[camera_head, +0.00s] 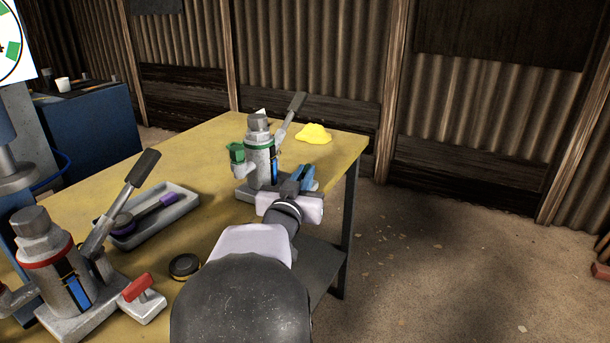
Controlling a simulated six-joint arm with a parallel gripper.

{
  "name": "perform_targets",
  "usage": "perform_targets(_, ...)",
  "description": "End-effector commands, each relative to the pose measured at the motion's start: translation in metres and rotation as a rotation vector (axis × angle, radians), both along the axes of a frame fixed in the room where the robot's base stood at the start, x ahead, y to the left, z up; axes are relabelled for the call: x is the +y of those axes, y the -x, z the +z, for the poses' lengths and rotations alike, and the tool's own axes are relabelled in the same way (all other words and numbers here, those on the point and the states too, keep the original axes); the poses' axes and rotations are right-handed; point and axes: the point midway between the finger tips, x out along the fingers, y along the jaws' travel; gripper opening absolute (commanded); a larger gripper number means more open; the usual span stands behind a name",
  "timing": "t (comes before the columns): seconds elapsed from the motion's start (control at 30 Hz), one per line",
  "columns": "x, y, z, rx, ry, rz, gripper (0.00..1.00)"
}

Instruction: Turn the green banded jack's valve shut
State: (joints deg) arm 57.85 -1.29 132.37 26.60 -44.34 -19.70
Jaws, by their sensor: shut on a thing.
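The green banded jack (260,152) stands upright near the far right edge of the table. It has a grey cap, a green band and a blue label. A green handle (236,152) sits on a small block at its left side. My gripper (298,181), with blue fingers, is low at the jack's right side, by its foot. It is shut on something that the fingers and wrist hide. I cannot tell which part of the jack it holds.
A red banded jack (68,285) with a red handle (139,287) stands at the near left. A grey tray (150,220) holds a purple-handled tool. A black ring (184,267) and a yellow cloth (314,133) lie on the table (205,150). The green jack's lever (291,113) rises behind my gripper.

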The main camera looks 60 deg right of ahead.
Motion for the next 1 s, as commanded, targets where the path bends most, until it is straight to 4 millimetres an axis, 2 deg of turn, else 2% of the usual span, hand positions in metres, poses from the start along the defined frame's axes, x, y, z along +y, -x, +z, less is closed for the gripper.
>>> perform_targets(0.27,0.000,0.000,0.001,0.000,0.002,-0.002,0.00)
perform_targets(0.3,0.000,0.000,0.001,0.000,0.002,-0.002,0.12)
perform_targets(0.37,0.000,0.000,0.001,0.000,0.002,-0.002,0.26)
perform_targets(0.4,0.000,0.000,0.001,0.001,0.001,-0.002,0.28)
perform_targets(0.77,0.003,0.001,0.000,0.001,-0.001,-0.002,0.28)
perform_targets(1.0,0.028,0.006,0.002,0.000,0.001,0.000,0.28)
